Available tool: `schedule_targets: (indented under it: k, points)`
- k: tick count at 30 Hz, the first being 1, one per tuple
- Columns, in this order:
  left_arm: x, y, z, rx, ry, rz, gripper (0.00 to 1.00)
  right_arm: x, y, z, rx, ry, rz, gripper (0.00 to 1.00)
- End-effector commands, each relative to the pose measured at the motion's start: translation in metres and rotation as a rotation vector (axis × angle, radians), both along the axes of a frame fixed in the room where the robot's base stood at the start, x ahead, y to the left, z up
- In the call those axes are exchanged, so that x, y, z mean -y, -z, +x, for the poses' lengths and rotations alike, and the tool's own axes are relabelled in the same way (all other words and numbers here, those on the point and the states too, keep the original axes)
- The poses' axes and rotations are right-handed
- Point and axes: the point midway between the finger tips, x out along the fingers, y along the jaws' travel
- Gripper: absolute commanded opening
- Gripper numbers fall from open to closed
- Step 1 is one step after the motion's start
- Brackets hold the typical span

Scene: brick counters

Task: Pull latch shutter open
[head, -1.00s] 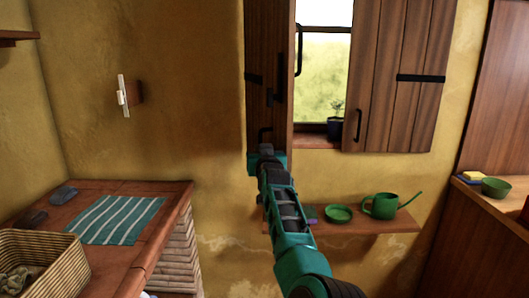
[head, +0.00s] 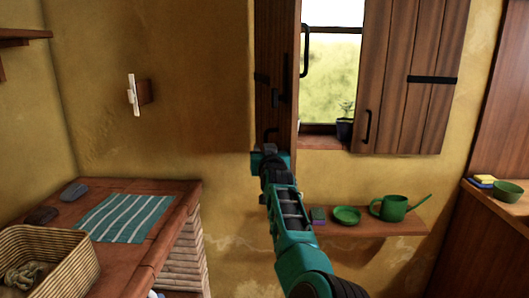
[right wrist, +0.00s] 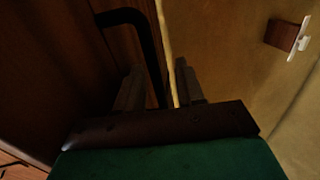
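The left wooden shutter (head: 282,60) is swung out from the window and seen nearly edge-on in the head view. The right shutter (head: 410,70) stands open beside the window (head: 330,75). My right gripper (head: 268,152) is at the lower end of the left shutter; its fingers are hard to make out there. In the right wrist view my right gripper (right wrist: 158,85) has its fingers apart, with a black handle bar (right wrist: 148,35) and the shutter's pale edge (right wrist: 166,45) between them. My left gripper is not shown.
A wall shelf (head: 385,228) with a green watering can (head: 393,208) and a dish (head: 346,215) lies below the window, right of my arm. A counter with a striped cloth (head: 127,217) and a basket (head: 45,262) is at left.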

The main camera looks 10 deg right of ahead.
Motion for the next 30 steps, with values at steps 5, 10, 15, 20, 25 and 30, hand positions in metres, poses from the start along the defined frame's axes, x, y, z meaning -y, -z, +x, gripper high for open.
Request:
schedule_targets:
  k: [5, 10, 15, 20, 25, 30]
  points:
    - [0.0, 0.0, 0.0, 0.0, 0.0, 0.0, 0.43, 0.001, 0.001, -0.001, -0.002, 0.002, -0.002, 0.38]
    - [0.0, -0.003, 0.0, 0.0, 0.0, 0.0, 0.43, 0.002, 0.002, -0.008, -0.004, 0.006, -0.005, 0.38]
    - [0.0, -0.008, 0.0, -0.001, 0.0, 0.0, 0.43, -0.001, 0.002, -0.024, -0.003, 0.003, -0.003, 0.38]
    - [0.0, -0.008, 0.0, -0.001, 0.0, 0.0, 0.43, -0.002, 0.003, -0.041, -0.002, 0.003, -0.002, 0.38]
    - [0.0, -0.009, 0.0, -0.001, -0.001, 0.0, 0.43, -0.005, 0.002, -0.062, 0.0, 0.002, 0.0, 0.38]
    - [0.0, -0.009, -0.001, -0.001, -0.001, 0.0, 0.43, -0.007, 0.002, -0.085, -0.001, 0.001, 0.0, 0.38]
